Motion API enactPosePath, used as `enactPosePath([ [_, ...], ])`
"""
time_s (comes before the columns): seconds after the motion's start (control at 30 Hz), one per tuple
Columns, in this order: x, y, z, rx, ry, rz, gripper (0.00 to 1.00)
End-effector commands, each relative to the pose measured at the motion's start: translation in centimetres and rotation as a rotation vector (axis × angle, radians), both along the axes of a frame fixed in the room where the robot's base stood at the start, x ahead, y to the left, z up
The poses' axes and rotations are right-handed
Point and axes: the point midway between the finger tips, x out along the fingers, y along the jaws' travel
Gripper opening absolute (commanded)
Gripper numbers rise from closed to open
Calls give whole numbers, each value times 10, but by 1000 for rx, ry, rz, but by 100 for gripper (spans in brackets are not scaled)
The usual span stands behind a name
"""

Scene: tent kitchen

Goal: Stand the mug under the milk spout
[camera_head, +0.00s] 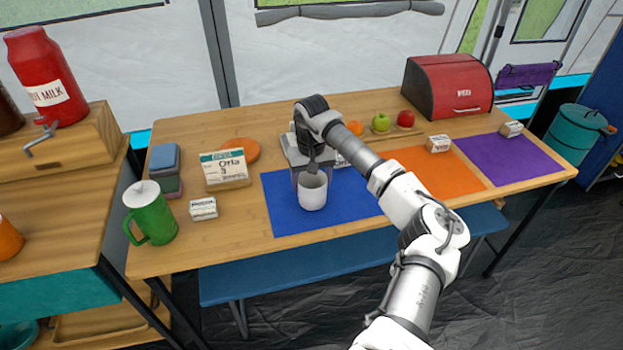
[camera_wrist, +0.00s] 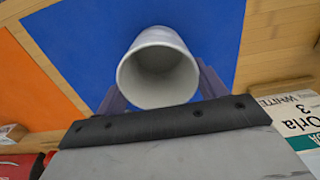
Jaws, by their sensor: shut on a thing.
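A white mug (camera_head: 312,192) is at the blue mat, upright, with its open mouth showing empty. It also shows in the wrist view (camera_wrist: 158,68). My gripper (camera_head: 304,174) is shut on the mug, its purple fingers at the mug's sides in the wrist view (camera_wrist: 159,88). I cannot tell whether the mug's base touches the mat. The red hot milk container (camera_head: 46,75) stands on a wooden stand at the far left. Its grey milk spout (camera_head: 41,139) sticks out at the front of the stand, with no mug under it.
A green jug (camera_head: 152,215), small labelled boxes (camera_head: 203,208) and the Orla 3 box (camera_head: 224,168) stand on the table's left part. The blue mat (camera_head: 280,214), orange mat (camera_head: 415,160) and purple mat (camera_head: 510,160) lie along the table. A red bread bin (camera_head: 448,85) stands behind.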

Motion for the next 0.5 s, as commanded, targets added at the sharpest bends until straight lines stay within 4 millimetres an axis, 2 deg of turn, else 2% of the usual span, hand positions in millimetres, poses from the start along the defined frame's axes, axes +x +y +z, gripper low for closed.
enactPosePath([
  [0.13,0,0,-4,-1,0,0,46],
  [0.17,0,0,-3,-1,0,0,73],
  [0.3,0,0,-3,0,0,0,91],
  [0.5,0,0,-3,0,0,0,92],
])
